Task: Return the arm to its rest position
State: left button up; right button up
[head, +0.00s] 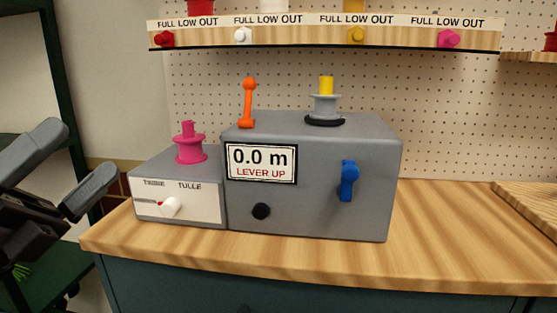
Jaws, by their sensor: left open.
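My left gripper (80,155) is at the left edge of the head view. It is open, its two dark grey fingers spread apart with nothing between them. It is in the air left of the wooden counter (465,245), apart from the grey machine (320,215). My right gripper is not in view. The machine has a display (261,163) reading "0.0 m" and "LEVER UP". An orange lever (248,102) stands upright on its top.
A smaller box (180,205) with a white dial and a pink spool (190,145) adjoins the machine. A yellow spool (326,87) and blue handle (349,180) are on the machine. A labelled shelf (310,38) hangs above. The counter's right side is mostly clear.

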pick_arm(q)
jog(key=w+a+f+n+t+y, duration=0.1)
jog(key=a+f+n+t+y, duration=0.25)
jog(key=n+y, duration=0.45)
jog(key=w+a+f+n+t+y, duration=0.2)
jog(key=a+f+n+t+y, duration=0.15)
jog(key=n+y, duration=0.45)
notch_tip(320, 180, down, 19)
jog(key=s+a+n+g+y, duration=0.25)
jog(key=n+g+y, duration=0.45)
jog(key=n, duration=0.6)
jog(key=s+d+f+n+g+h, duration=0.1)
jog(key=s+d+f+g+h, duration=0.2)
jog(key=s+d+f+g, duration=0.35)
jog(key=s+d+f+n+g+h, duration=0.25)
jog(key=s+f+g, duration=0.45)
jog(key=s+f, duration=0.45)
jog(key=w+d+f+t+h, duration=0.2)
jog(key=w+d+f+t, duration=0.3)
jog(key=w+f+t, duration=0.25)
notch_tip(320, 180, up, 14)
jog(key=a+m+p, duration=0.1)
jog(key=p, duration=1.6)
jog(key=shift+s+a+r, duration=0.2)
jog(key=shift+s+a, duration=0.2)
